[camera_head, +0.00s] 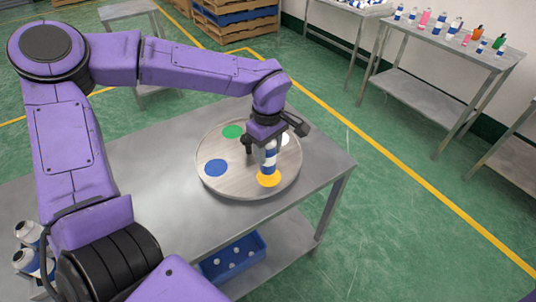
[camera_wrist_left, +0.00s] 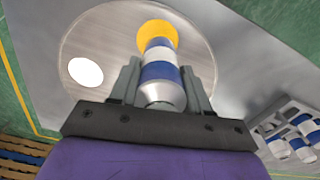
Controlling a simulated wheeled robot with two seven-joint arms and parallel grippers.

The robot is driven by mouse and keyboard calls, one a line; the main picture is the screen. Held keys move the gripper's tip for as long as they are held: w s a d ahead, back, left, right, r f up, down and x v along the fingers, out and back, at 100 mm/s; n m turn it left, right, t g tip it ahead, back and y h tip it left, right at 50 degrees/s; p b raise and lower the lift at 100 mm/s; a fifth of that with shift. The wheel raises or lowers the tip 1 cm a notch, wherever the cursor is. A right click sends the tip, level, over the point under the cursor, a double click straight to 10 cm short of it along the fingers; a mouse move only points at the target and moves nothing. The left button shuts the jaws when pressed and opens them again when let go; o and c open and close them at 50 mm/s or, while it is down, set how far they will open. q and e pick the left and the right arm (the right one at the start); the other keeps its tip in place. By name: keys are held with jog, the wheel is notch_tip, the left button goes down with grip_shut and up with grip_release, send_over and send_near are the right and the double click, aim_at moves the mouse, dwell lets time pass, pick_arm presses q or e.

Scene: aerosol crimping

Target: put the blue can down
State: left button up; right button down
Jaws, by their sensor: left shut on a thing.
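A blue and white striped can (camera_head: 269,155) is held upright by my left gripper (camera_head: 260,148), over the yellow spot (camera_head: 269,179) of a round grey turntable (camera_head: 235,186). In the left wrist view, the gripper (camera_wrist_left: 160,82) has its two fingers on either side of the blue can (camera_wrist_left: 160,72), and the can's far end overlaps the yellow spot (camera_wrist_left: 157,32). I cannot tell whether the can's base touches the turntable. The round board also has a blue spot (camera_head: 216,168), a green spot (camera_head: 232,131) and a white spot (camera_wrist_left: 86,72). My right gripper is not in view.
The turntable stands on a metal table (camera_head: 165,195). A blue bin (camera_head: 232,258) with small white items is on the shelf below. More cans (camera_head: 29,233) stand at the left. A side table (camera_head: 450,50) holds several bottles.

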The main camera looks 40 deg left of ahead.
aim_at(268, 158)
pick_arm(q)
notch_tip(268, 158, down, 3)
jog(key=shift+w+a, duration=0.1)
jog(key=shift+w, duration=0.05)
jog(key=shift+w+f, duration=0.2)
jog(key=shift+f, duration=0.2)
jog(key=shift+s+f, duration=0.1)
jog(key=shift+s, duration=0.1)
jog(key=o, duration=1.2)
jog(key=shift+w, duration=0.1)
jog(key=shift+c, duration=0.2)
notch_tip(268, 158, up, 12)
jog(key=shift+r+b, duration=0.2)
jog(key=shift+b, duration=0.1)
